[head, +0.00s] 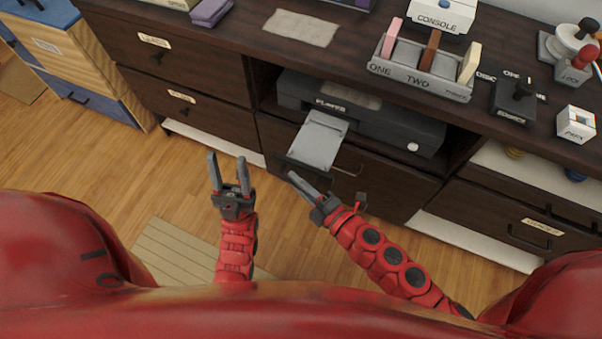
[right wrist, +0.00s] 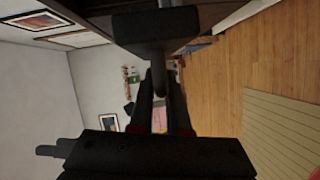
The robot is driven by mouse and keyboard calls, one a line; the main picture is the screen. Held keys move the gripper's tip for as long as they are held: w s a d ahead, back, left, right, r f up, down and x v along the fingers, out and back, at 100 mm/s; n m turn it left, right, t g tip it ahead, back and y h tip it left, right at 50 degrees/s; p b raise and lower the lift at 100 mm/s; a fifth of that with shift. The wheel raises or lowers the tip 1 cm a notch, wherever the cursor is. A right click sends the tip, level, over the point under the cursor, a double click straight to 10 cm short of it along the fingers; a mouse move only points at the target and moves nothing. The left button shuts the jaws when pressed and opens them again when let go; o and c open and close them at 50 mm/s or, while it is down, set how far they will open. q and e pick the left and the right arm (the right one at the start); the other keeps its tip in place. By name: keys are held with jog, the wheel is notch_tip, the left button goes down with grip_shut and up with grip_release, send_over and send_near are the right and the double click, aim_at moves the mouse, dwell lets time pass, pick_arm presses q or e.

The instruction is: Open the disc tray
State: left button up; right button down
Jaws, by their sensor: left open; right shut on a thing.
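The disc player (head: 372,122) is a dark box in the open shelf of the brown cabinet. Its grey disc tray (head: 318,140) sticks out of the front, with a dark front part at its near end. My right gripper (head: 296,179) is at that near end, shut on the tray's front; the exact contact is partly hidden. In the right wrist view a dark block (right wrist: 155,32) lies at the top, by the fingers (right wrist: 160,100). My left gripper (head: 228,160) is open and empty, left of the tray above the floor.
Closed drawers (head: 190,110) lie left of the player, and another drawer (head: 525,230) is at the right. The cabinet top holds a slotted holder (head: 420,80) with several coloured slabs, a console (head: 440,18) and small devices. Wooden floor (head: 185,190) is free in front, with a striped mat (head: 185,255).

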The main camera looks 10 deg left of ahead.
jog(key=c, duration=0.9)
grip_release()
jog(key=p+v, duration=0.6)
jog(key=v, duration=1.1)
jog(key=shift+s+d, duration=0.1)
jog(key=shift+d, duration=0.1)
